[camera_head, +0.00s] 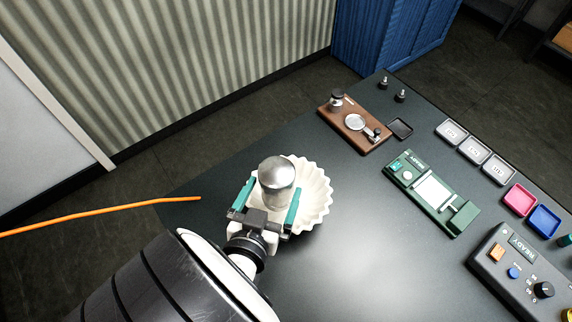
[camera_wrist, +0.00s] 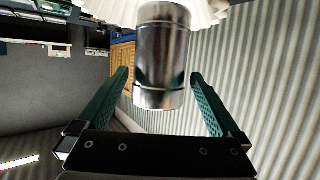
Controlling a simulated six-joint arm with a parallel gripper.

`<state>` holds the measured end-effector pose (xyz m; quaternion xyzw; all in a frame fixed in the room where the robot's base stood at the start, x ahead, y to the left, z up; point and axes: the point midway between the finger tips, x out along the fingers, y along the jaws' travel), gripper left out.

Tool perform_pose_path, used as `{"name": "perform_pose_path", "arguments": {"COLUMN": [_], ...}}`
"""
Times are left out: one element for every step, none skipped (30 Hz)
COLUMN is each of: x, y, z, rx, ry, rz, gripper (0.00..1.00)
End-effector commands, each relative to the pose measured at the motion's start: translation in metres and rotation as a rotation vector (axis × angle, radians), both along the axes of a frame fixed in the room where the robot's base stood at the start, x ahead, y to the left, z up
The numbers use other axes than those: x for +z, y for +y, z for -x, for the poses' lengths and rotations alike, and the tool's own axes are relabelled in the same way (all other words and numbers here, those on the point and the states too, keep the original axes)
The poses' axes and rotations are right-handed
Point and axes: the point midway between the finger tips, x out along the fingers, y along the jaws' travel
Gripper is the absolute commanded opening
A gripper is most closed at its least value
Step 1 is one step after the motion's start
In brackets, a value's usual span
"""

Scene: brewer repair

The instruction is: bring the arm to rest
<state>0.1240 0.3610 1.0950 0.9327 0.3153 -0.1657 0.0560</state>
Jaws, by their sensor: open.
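My gripper (camera_head: 268,208) is open, with its two green fingers on either side of a metal cylinder (camera_head: 277,180) at the near left part of the table. In the wrist view, the cylinder (camera_wrist: 161,60) stands between the fingers (camera_wrist: 160,95), with a visible gap on each side. A white fluted dish (camera_head: 317,193) is beside and behind the cylinder. The frames do not clearly show whether the cylinder stands in the dish or over it. My arm reaches in from the bottom left of the head view.
A brown wooden board (camera_head: 345,137) with metal parts, a green device (camera_head: 432,192), grey tiles (camera_head: 475,151), a pink tray (camera_head: 519,200), a blue tray (camera_head: 543,220) and a dark control box (camera_head: 508,268) fill the right. An orange cable (camera_head: 100,212) crosses the left. Bare table lies right of the dish.

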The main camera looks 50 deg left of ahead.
Motion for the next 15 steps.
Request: {"name": "perform_pose_path", "arguments": {"x": [0.0022,0.0029,0.0036,0.0037,0.0038,0.0038,0.0037,0.0037,0.0037,0.0037,0.0037,0.0036,0.0036,0.0036,0.0033], "y": [-0.0025,-0.0042,-0.0055,-0.006,-0.0064,-0.0064,-0.0064,-0.0063,-0.0063,-0.0063,-0.0063,-0.0062,-0.0062,-0.0062,-0.0064], "z": [0.0047,0.0062,0.0073,0.0079,0.0081,0.008,0.0079,0.0078,0.0078,0.0077,0.0077,0.0077,0.0077,0.0077,0.0078], "rx": [0.004,0.002,0.001,0.001,0.001,0.0,0.0,0.0,0.0,0.0,0.0,0.0,0.0,0.0,-0.001], "ry": [0.0,0.0,0.0,0.0,0.0,0.0,0.0,0.0,0.0,0.0,0.0,0.0,0.0,0.0,0.001], "rz": [-0.002,-0.001,0.0,0.0,0.0,0.0,0.0,0.0,0.0,0.0,0.0,0.0,0.0,0.0,0.001], "gripper": [1.0,1.0,1.0,1.0,1.0,1.0,1.0,1.0,1.0,1.0,1.0,1.0,1.0,1.0,1.0]}}
